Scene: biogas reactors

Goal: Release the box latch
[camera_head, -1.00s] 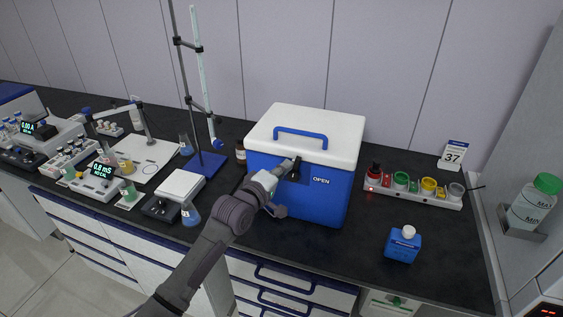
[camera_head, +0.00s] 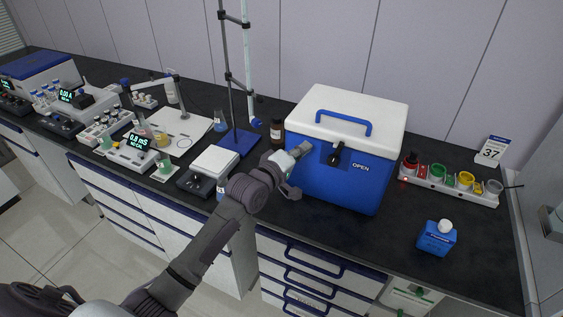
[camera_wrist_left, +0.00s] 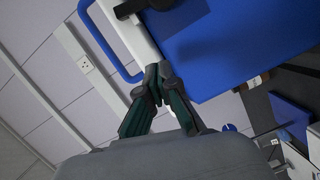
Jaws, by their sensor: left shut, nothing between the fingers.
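The box (camera_head: 330,185) is a blue cooler with a white lid (camera_head: 375,103) and a blue carry handle (camera_head: 343,122). A black latch (camera_head: 337,154) sits on its front beside the word OPEN. I cannot tell whether the latch is fastened. The lid lies flat on the box. My left gripper (camera_head: 304,150) is shut and empty, left of the latch and apart from it, near the box front. In the left wrist view, its fingertips (camera_wrist_left: 153,78) are together near the lid edge, and the latch (camera_wrist_left: 130,8) is partly cut off at the top. My right gripper does not show.
A stand with a blue base (camera_head: 237,142) and a brown bottle (camera_head: 277,130) are left of the box. A balance (camera_head: 214,162) is nearer the front. On the right are a rack of coloured cups (camera_head: 450,183) and a small blue bottle (camera_head: 437,238). Bare counter lies between.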

